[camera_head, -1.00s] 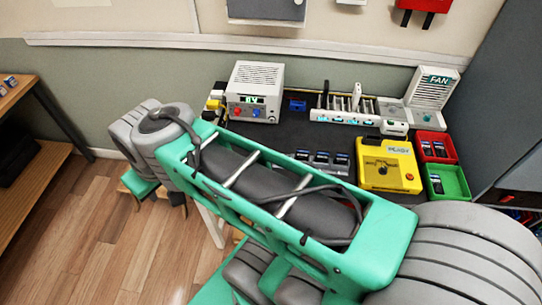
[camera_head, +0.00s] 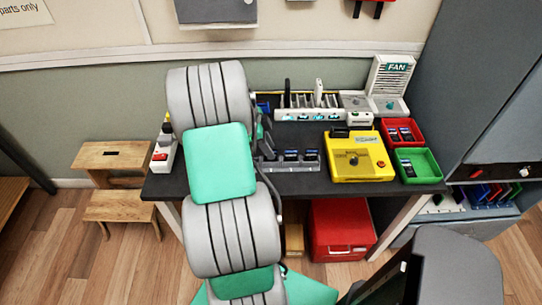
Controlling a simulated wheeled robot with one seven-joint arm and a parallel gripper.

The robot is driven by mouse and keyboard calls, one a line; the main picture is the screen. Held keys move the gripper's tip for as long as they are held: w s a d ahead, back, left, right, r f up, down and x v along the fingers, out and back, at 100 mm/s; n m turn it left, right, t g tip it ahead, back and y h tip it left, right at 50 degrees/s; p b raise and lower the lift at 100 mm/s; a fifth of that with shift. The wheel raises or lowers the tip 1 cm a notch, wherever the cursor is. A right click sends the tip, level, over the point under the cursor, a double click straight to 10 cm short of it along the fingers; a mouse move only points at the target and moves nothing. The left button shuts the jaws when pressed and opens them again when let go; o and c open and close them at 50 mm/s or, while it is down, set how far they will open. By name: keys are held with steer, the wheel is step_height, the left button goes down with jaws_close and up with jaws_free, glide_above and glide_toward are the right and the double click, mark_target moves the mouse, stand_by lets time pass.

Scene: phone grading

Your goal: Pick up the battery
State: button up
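I cannot single out the battery with certainty. Several small dark pieces with blue-grey tops (camera_head: 290,157) stand in a grey holder at the front of the black table (camera_head: 340,182), and similar dark pieces lie in the red tray (camera_head: 418,128) and the green tray (camera_head: 427,158) on the right. A small blue item (camera_head: 262,104) shows at the back, partly hidden by my arm. My grey and green arm rises in front of the table's left part.
A yellow box (camera_head: 345,172) stands right of the holder. Behind are a white slotted rack (camera_head: 300,113) and a fan unit (camera_head: 392,82). A wooden step stool (camera_head: 110,180) is left, a red case (camera_head: 340,232) below. A dark shape (camera_head: 450,270), unclear, fills the bottom right.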

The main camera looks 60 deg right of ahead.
steer(key=shift+x, duration=1.1)
steer(key=shift+c, duration=0.4)
jaws_close()
